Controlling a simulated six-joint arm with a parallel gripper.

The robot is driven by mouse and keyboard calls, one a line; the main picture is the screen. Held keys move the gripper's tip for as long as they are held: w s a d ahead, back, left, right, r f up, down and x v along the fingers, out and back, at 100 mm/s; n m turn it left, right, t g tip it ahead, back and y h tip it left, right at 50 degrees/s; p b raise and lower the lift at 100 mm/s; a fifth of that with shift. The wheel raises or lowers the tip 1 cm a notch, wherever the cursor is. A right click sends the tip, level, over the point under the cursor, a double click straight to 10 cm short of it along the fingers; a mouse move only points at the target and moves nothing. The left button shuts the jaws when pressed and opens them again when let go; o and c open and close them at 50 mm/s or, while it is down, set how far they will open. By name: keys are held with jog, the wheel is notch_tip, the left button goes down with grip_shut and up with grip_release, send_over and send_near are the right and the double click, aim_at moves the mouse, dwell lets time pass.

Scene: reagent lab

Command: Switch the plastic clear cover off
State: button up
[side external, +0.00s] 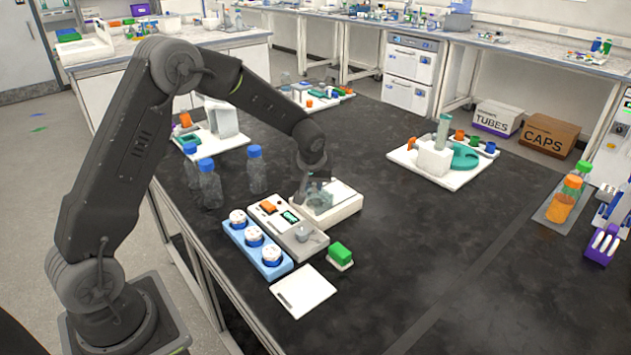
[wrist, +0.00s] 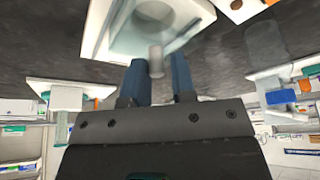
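The clear plastic cover (side external: 320,194) sits on a white device (side external: 343,210) near the middle of the bench in the side view. In the wrist view the see-through cover (wrist: 196,22) shows at the top, over a white body with a round recess. A small translucent knob (wrist: 155,62) stands out toward my gripper. My gripper (wrist: 159,62) has its two blue fingers apart, one on each side of the knob. A narrow gap shows between the knob and the right finger. In the side view my gripper (side external: 306,186) is low at the cover, and its fingertips are hard to make out.
A grey device with an orange switch (side external: 268,208) and a blue rack of white-capped jars (side external: 254,236) stand in front. Blue-capped bottles (side external: 256,172) stand left. A green block (side external: 340,254) and a white plate (side external: 303,291) lie nearer.

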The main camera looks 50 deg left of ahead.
jog(key=o, duration=0.3)
jog(key=shift+o, duration=0.2)
jog(key=v, duration=1.3)
jog(key=shift+r, duration=0.4)
jog(key=shift+s+d, duration=0.1)
jog(key=s+d+r+m+t+h, duration=0.1)
jog(key=s+d+r+m, duration=0.15)
jog(key=s, duration=0.35)
jog(key=s+d+r+m, duration=0.2)
jog(key=s+d+r, duration=0.15)
jog(key=s, duration=0.35)
jog(key=s+d+m+t+h, duration=0.1)
jog(key=s+d+m, duration=0.3)
jog(key=s, duration=0.9)
jog(key=shift+s+d+f+h, duration=0.2)
jog(key=shift+f+h, duration=0.05)
jog(key=shift+h, duration=0.35)
